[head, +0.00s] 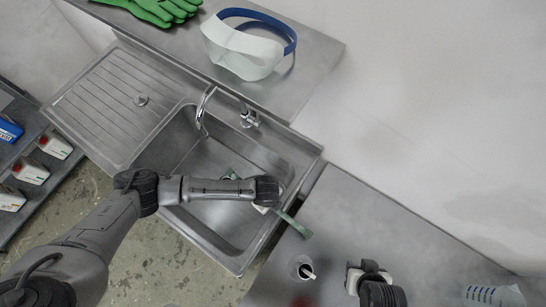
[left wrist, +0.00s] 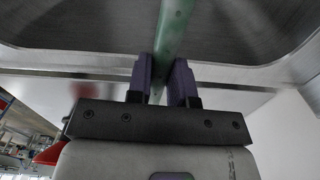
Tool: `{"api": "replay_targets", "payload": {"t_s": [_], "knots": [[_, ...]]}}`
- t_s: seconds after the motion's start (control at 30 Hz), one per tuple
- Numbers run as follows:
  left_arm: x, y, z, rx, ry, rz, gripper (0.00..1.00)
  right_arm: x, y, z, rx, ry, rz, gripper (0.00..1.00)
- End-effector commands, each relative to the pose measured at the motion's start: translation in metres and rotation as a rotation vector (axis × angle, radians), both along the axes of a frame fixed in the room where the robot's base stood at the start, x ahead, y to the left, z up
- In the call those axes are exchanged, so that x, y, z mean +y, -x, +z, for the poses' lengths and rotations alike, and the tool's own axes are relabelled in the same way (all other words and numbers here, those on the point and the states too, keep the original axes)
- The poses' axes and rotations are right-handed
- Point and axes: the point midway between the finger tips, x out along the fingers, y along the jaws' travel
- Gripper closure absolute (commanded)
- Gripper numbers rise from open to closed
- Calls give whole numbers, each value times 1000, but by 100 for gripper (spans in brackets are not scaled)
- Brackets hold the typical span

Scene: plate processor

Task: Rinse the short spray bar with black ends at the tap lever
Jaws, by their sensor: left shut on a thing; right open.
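The spray bar (head: 292,223) is a slim green bar lying slantwise over the sink's right side. Its middle is hidden under my left arm in the head view, and black ends cannot be made out. In the left wrist view the green bar (left wrist: 172,35) runs between the two purple fingers of my left gripper (left wrist: 162,80), which is shut on it. The tap lever (head: 249,116) is on the sink's back edge, beside the curved spout (head: 203,108), up and left of the bar. My right gripper (head: 369,269) is open over the right counter, apart from the bar.
The steel sink (head: 181,222) has a ribbed drainboard (head: 105,100) on its left. A face visor (head: 243,52) and green gloves (head: 160,10) lie on the back ledge. Several boxes sit on the left shelf.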

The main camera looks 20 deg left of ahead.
Motion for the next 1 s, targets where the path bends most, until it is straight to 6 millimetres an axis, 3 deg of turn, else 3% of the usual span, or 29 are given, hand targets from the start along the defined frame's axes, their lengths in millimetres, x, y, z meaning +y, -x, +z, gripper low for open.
{"api": "replay_targets", "payload": {"t_s": [0.9,1.0], "knots": [[74,-45,-20,-2,0,2,100,-2,1,-54,3,8,5,57],[81,-50,-18,-1,-1,2,100,-2,1,-51,4,8,5,57]]}}
